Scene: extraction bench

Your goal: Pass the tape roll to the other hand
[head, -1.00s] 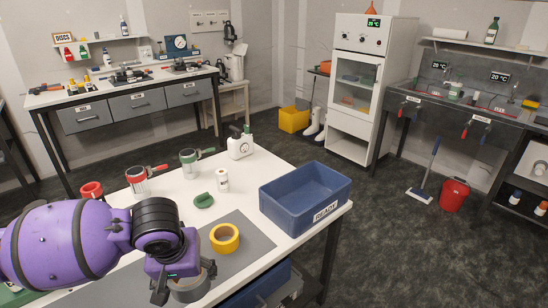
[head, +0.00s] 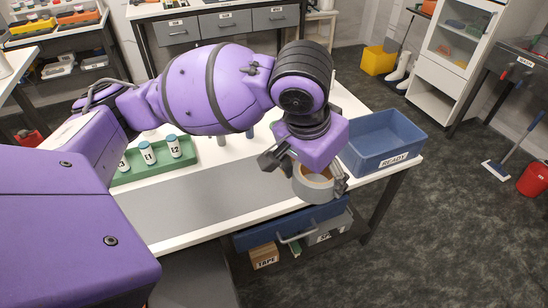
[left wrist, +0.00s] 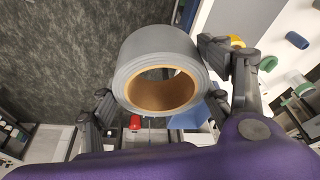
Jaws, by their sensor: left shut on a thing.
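A grey tape roll (head: 314,190) with a brown core is between the fingers of my left gripper (head: 306,172), in front of the table's near right edge. In the left wrist view the roll (left wrist: 165,46) sits between the two fingers of the left gripper (left wrist: 160,75), its open core facing the camera. The left gripper is shut on it. The roll appears clear of the table top. My right gripper is in neither current view.
The white table holds a grey mat (head: 195,203), a green rack (head: 155,170) of labelled bottles and a blue READY bin (head: 384,140) right of the gripper. A blue drawer (head: 290,224) is below. A yellow object (left wrist: 237,41) shows in the wrist view. Much of the mat is clear.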

